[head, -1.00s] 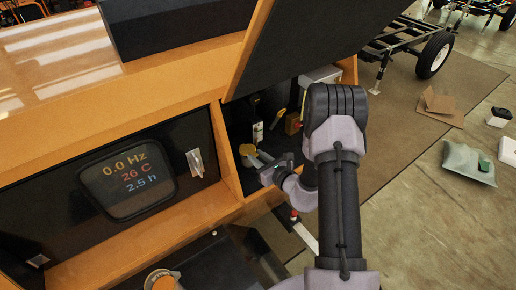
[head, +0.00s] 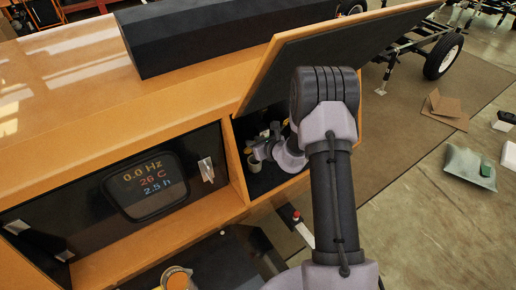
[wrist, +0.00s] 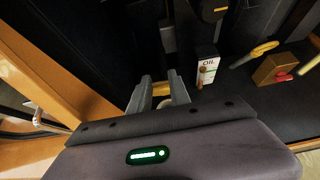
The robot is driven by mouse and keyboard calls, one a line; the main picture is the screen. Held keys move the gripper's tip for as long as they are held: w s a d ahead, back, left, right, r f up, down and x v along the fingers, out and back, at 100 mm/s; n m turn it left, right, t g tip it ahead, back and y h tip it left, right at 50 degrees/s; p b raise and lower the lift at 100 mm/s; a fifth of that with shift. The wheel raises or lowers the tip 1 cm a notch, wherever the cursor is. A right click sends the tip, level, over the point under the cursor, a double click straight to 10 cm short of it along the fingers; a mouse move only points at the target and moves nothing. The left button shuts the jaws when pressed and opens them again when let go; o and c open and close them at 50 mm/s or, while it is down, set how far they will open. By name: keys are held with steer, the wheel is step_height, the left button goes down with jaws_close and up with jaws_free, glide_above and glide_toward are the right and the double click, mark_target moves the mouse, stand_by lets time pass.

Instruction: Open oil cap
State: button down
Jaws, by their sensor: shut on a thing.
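My gripper (wrist: 158,86) is inside the open compartment, with its two grey fingers apart around a small pale-yellow thing, which looks like the oil cap (wrist: 162,102). Most of the cap is hidden by the fingers and the gripper body. In the head view my gripper (head: 258,151) is at the left side of the compartment, and a bit of yellow cap (head: 254,164) shows just below it. A white label reading OIL (wrist: 207,68) stands right of the fingers in the wrist view.
The orange frame (wrist: 50,90) runs close on the left. A display panel (head: 150,185) is beside the compartment.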

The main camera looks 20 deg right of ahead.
steer(key=shift+w+a+r, duration=0.1)
steer(key=shift+w+r, duration=0.15)
steer(key=shift+w, duration=0.35)
steer(key=shift+w+a+r, duration=0.1)
steer(key=shift+w+r, duration=0.1)
steer(key=shift+w, duration=0.35)
steer(key=c, duration=1.2)
jaws_free()
steer(key=p+v, duration=0.1)
steer(key=v, duration=1.6)
steer(key=shift+s, duration=0.2)
